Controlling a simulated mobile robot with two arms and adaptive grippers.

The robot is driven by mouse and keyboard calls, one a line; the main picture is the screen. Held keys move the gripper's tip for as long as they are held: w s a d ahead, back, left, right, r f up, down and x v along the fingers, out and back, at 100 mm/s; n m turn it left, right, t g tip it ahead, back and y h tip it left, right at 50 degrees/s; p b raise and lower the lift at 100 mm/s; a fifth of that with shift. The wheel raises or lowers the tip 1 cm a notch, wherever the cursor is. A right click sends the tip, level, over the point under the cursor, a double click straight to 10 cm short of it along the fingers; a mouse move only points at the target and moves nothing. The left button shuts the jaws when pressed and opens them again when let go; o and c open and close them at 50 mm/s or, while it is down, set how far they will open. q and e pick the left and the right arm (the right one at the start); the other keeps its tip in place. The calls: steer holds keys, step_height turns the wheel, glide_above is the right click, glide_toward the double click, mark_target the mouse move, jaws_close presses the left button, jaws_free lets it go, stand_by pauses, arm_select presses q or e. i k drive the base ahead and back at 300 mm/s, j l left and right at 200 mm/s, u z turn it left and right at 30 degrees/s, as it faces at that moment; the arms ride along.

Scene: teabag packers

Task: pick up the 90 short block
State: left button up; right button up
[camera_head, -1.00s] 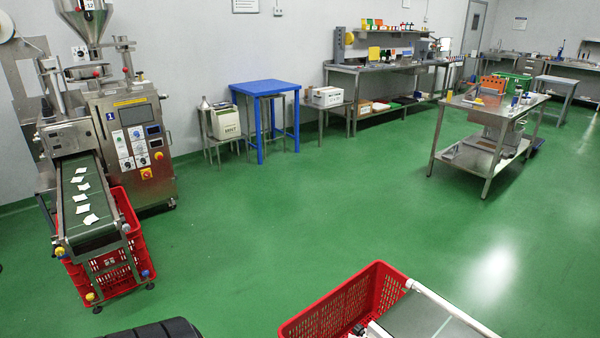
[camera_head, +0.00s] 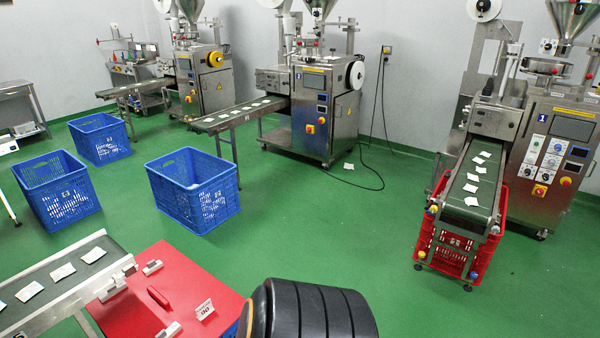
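A red-topped table (camera_head: 194,280) stands at the bottom left. A small white tag (camera_head: 204,309) that seems to read 90 stands near its right side. A short red bar-like block (camera_head: 158,296) lies on the table left of the tag. Pale grey blocks or brackets sit along the table's left side, one (camera_head: 152,267) near the back and another (camera_head: 168,330) at the front. I cannot tell which piece is the 90 short block. Neither of my grippers is in view.
A conveyor with white teabags (camera_head: 93,254) meets the table's left side. Blue crates (camera_head: 195,198) stand behind it. A packing machine (camera_head: 325,110) is at the back, and a red crate (camera_head: 453,255) under a conveyor is at right. Green floor is open in the middle.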

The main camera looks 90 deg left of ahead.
mark_target(152, 265)
steer(key=u, duration=2.3)
steer(key=i+j+u, duration=0.1)
steer(key=j+u, duration=0.25)
steer(key=i+j+u, duration=0.1)
steer(key=j+u, duration=0.25)
steer(key=i+j+u, duration=0.15)
steer(key=u, duration=0.2)
steer(key=i+j+u, duration=0.2)
steer(key=j+u, duration=0.15)
